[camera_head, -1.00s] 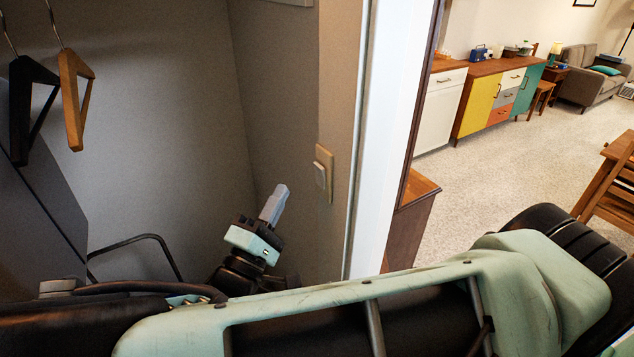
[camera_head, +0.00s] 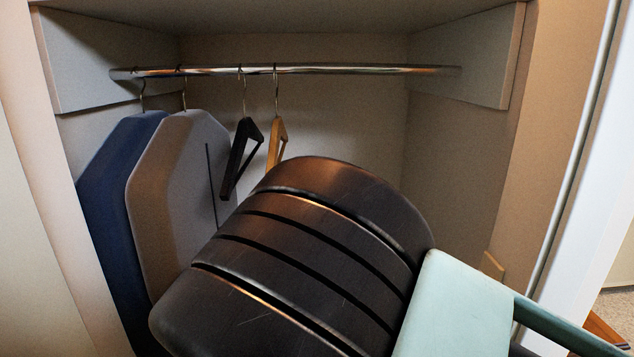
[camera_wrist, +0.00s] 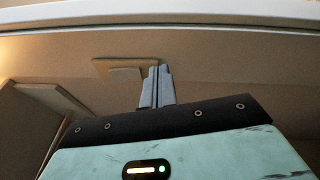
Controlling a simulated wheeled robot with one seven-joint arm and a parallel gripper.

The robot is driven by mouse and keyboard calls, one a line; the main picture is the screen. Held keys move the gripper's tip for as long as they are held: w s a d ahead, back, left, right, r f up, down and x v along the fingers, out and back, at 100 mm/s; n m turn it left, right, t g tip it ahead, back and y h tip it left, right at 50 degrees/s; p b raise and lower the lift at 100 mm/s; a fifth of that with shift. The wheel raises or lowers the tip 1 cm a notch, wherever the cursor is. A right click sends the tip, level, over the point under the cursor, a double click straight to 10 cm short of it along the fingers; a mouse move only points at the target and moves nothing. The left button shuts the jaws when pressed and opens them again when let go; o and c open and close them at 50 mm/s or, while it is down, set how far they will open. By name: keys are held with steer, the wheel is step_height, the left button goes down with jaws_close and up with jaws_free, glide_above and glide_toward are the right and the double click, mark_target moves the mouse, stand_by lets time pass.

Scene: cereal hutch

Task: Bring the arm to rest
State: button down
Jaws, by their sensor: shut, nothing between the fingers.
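My gripper (camera_wrist: 159,72) shows in the wrist view with its two grey fingers pressed together and nothing between them. In the head view, my dark, ribbed arm link and a pale green link fill the lower middle and hide the gripper.
In the head view, a closet holds a metal rail (camera_head: 340,71) with a dark hanger (camera_head: 237,160), a wooden hanger (camera_head: 276,140), a blue garment (camera_head: 112,200) and a grey-brown garment (camera_head: 172,190). A white door frame (camera_head: 575,170) stands at the right.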

steer(key=s+d+f+g+y+b, duration=0.1)
steer(key=s+f+g+y+b, duration=0.1)
steer(key=s+f+g+y, duration=0.25)
steer(key=s+a+r+n+g+y+b, duration=0.1)
steer(key=s+a+r+n+y+b, duration=0.1)
steer(key=s+a+y+b, duration=0.4)
steer(key=shift+s+a+r+y, duration=0.4)
steer(key=shift+s+a+y, duration=1.9)
steer(key=shift+y, duration=1.85)
steer(key=shift+s+d, duration=0.15)
steer(key=shift+d, duration=0.15)
